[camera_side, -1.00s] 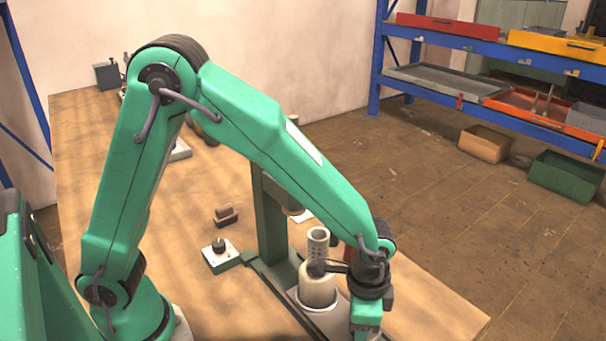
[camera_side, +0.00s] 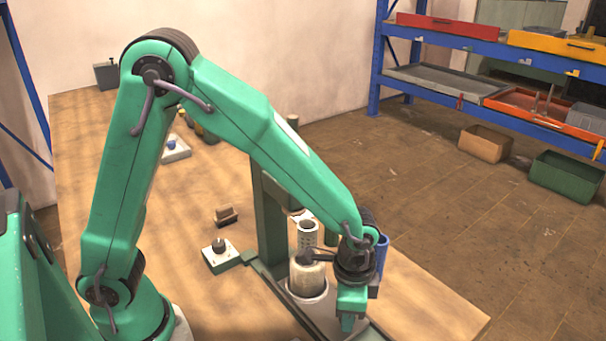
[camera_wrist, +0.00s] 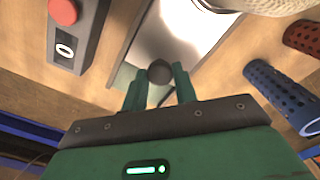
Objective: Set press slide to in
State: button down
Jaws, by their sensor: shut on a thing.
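The press slide (camera_side: 317,309) is a pale metal plate low in front of the press's dark green column (camera_side: 272,215). In the wrist view the slide's bright plate (camera_wrist: 180,32) runs up from a dark round knob (camera_wrist: 159,72). My gripper (camera_wrist: 159,88) is shut on this knob, one finger on each side. In the side view my gripper (camera_side: 347,322) is at the slide's front end, and the knob is hidden there.
A blue perforated cylinder (camera_wrist: 283,97) and a red one (camera_wrist: 303,38) stand right of the slide in the wrist view. A control box with a red button (camera_wrist: 64,12) lies left. A small white switch box (camera_side: 218,250) stands left of the press.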

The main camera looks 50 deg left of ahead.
aim_at(330, 310)
jog(key=shift+a, duration=2.4)
jog(key=c, duration=1.1)
grip_release()
jog(key=shift+d+r, duration=0.1)
jog(key=shift+r, duration=0.05)
notch_tip(330, 310, up, 8)
jog(key=shift+f, duration=0.2)
jog(key=shift+w, duration=0.1)
